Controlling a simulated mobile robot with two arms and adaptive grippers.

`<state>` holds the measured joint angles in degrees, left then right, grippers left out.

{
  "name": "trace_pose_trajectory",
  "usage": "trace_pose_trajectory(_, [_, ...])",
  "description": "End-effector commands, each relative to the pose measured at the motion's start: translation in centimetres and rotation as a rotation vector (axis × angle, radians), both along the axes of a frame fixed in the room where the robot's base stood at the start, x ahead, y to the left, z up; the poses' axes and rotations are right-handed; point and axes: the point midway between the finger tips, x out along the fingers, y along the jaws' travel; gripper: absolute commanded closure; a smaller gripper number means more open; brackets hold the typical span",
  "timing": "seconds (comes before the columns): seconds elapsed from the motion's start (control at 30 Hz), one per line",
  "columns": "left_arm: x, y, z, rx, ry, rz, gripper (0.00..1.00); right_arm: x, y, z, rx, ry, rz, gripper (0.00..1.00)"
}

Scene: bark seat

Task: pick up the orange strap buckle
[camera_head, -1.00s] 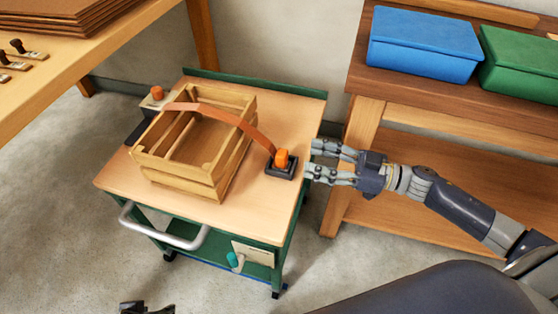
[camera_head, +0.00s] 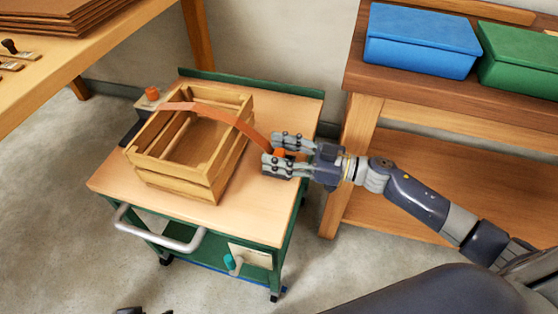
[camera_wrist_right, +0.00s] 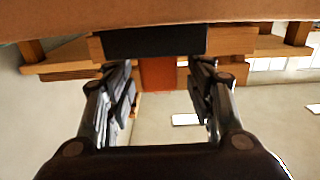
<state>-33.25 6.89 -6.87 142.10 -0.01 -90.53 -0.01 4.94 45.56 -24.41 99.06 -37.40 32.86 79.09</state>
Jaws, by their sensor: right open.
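The orange strap buckle (camera_head: 280,153) sits at the right end of the orange strap (camera_head: 225,116) on the cart top, partly hidden by my right gripper. My right gripper (camera_head: 271,156) is open, its fingers on either side of the buckle. In the right wrist view, an orange block (camera_wrist_right: 160,74) lies between the two open fingers (camera_wrist_right: 163,90), below a black base (camera_wrist_right: 155,40), with gaps on both sides. A dark piece, likely my left gripper (camera_head: 130,311), barely shows at the bottom edge; its jaws cannot be made out.
The strap crosses a wooden crate (camera_head: 205,182) on the green cart (camera_head: 110,183). Another orange knob (camera_head: 152,93) stands at the cart's back left. Blue (camera_head: 420,45) and green (camera_head: 520,65) boxes sit on the bench at right. The cart's front right top is clear.

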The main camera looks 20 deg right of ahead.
Motion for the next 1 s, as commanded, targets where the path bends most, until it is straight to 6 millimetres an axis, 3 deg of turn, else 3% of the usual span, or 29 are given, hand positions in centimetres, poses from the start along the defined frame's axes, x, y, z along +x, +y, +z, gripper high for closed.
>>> trace_pose_trajectory(0.07, [0.0,0.0,0.0,0.000,0.000,0.000,0.60,0.0,0.0,0.0,0.000,0.000,0.000,0.52])
trace_pose_trajectory(0.2, [0.0,0.0,0.0,0.000,0.000,0.000,0.60,0.0,0.0,0.0,0.000,0.000,0.000,0.84])
trace_pose_trajectory(0.3, [0.0,0.0,0.0,0.000,0.000,0.000,0.60,0.0,-0.1,0.0,0.000,0.000,0.000,1.00])
trace_pose_trajectory(0.67, [0.0,0.0,0.2,0.000,0.000,0.000,0.60,0.0,-0.1,0.4,0.000,-0.001,0.000,1.00])
trace_pose_trajectory(0.97, [0.0,0.0,2.1,0.000,0.000,0.000,0.60,0.0,-0.1,4.2,-0.002,-0.003,0.001,1.00])
trace_pose_trajectory(1.0, [0.1,0.0,2.1,-0.001,-0.003,0.000,0.60,-0.7,0.2,3.8,-0.001,0.003,0.003,1.00])
